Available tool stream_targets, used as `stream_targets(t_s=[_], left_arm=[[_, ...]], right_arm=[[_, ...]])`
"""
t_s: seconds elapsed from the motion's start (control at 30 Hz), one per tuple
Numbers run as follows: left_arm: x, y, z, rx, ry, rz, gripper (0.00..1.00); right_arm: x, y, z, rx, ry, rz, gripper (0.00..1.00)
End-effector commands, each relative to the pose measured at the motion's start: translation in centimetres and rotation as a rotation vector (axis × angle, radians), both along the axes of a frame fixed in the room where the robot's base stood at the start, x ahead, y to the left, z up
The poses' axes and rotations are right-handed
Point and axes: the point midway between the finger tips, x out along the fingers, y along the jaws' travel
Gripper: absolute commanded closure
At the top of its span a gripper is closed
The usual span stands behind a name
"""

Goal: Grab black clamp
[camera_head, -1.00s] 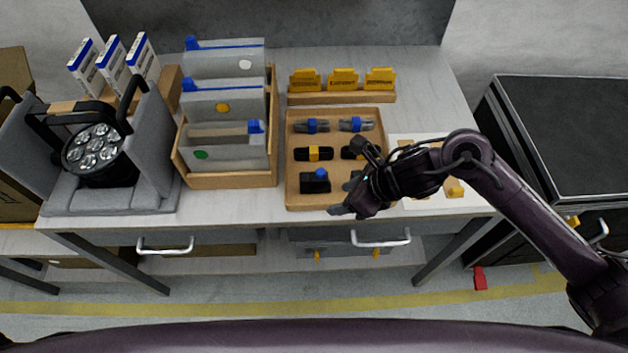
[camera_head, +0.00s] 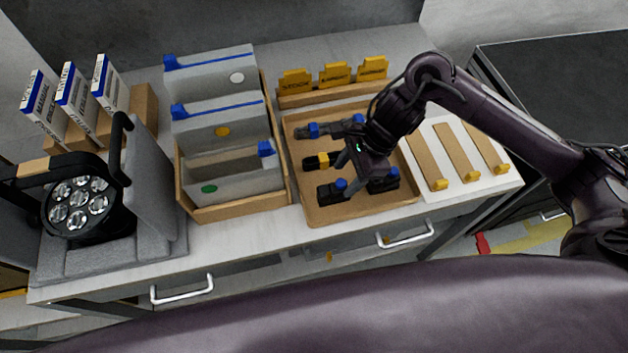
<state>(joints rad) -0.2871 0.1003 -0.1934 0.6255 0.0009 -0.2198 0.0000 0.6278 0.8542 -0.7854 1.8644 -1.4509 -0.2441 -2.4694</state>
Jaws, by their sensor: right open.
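The wooden tray (camera_head: 308,213) on the table holds several small clamps. A black clamp with a blue knob (camera_head: 331,190) lies at its front left, and another black and blue one (camera_head: 384,182) lies to its right, partly hidden by my gripper. A black clamp with a yellow band (camera_head: 317,162) lies in the middle row. Grey clamps with blue bands (camera_head: 314,131) lie at the back. My right gripper (camera_head: 350,170) is open above the tray's middle, close over the clamps. Whether it touches any is unclear. My left gripper is out of view.
A wooden box with grey dividers (camera_head: 236,210) stands left of the tray. A round lamp (camera_head: 78,205) in a grey foam stand is farther left. A yellow-label rack (camera_head: 332,90) is behind. A white board with wooden strips (camera_head: 473,190) lies right.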

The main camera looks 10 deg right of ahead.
Motion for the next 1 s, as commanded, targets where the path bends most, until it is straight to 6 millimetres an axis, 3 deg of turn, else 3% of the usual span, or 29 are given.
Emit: stream_targets(t_s=[0.37,0.6,0.83,1.0], left_arm=[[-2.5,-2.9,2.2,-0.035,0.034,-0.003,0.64],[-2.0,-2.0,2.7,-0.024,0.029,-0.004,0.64],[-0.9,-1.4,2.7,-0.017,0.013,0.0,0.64],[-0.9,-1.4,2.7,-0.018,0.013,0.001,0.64]], right_arm=[[-0.4,2.7,-3.5,0.002,0.007,-0.001,0.47],[-0.3,3.8,-6.3,0.0,0.002,-0.002,0.47],[-0.3,3.8,-6.5,-0.001,0.0,-0.001,0.47],[-0.2,3.8,-6.4,-0.001,0.0,-0.001,0.7]])
